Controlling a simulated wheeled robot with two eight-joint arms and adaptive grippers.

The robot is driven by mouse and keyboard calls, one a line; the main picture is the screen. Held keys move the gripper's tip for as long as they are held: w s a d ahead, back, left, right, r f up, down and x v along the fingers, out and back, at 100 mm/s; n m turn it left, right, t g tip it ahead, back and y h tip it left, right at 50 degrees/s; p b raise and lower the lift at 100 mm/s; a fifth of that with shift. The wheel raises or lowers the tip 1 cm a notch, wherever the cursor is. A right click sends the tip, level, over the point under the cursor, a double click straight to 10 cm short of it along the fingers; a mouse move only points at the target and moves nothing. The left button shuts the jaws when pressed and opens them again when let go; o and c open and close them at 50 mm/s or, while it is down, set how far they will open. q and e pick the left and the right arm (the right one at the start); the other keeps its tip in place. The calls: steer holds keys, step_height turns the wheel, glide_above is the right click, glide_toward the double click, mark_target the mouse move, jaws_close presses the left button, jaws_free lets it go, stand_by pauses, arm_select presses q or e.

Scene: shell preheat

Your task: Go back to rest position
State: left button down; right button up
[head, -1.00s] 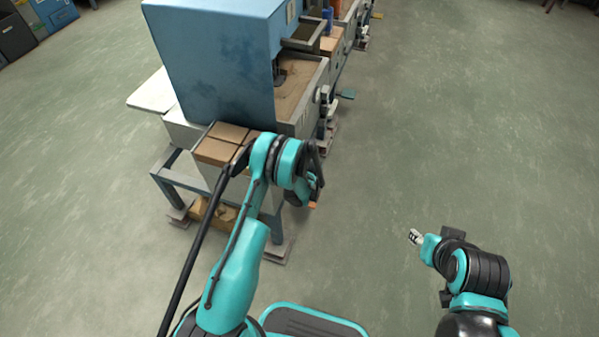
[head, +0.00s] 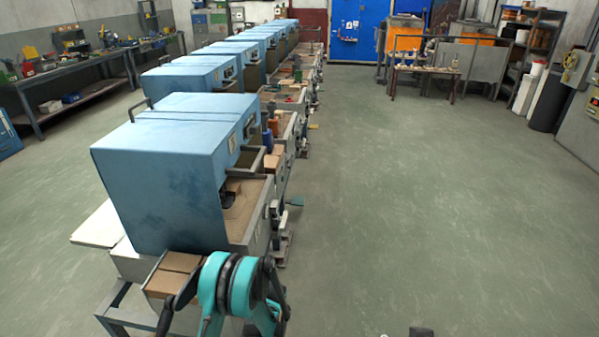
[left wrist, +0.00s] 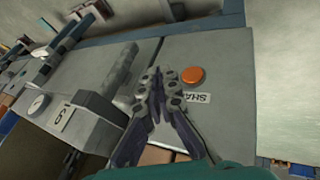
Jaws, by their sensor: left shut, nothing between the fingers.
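My left arm and wrist rise at the bottom of the head view beside the nearest blue machine (head: 165,180); the left fingertips cannot be made out there. In the left wrist view my left gripper (left wrist: 158,84) is shut and empty. Its fingertips appear in front of a grey machine panel (left wrist: 220,55), left of an orange button (left wrist: 192,76); the gap between them is unclear. Of my right arm only a dark bit and a small pale bit show at the bottom edge of the head view, so its jaw state is hidden.
A row of blue machines (head: 205,72) runs to the back, with brown blocks (head: 172,275) on the nearest one's front end. A workbench (head: 75,75) stands at the left and a small table (head: 425,72) at the back. The floor (head: 420,200) at the right is open.

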arm_select(q)
steer(key=s+d+r+m+h, duration=0.1)
steer(key=s+r+m, duration=0.3)
steer(key=r, duration=0.8)
steer(key=s+r+m+h, duration=0.1)
steer(key=s+r+m, duration=0.2)
steer(key=r, duration=0.9)
steer(key=s+d+r+m+t+h, duration=0.1)
steer(key=s+r+m, duration=0.3)
steer(key=s, duration=0.7)
steer(key=s+d+r+m+h, duration=0.1)
steer(key=s+r+m, duration=0.3)
steer(key=s, duration=0.7)
steer(key=shift+r+m+t, duration=0.3)
steer(key=shift+m+t, duration=0.1)
steer(key=shift+m, duration=0.3)
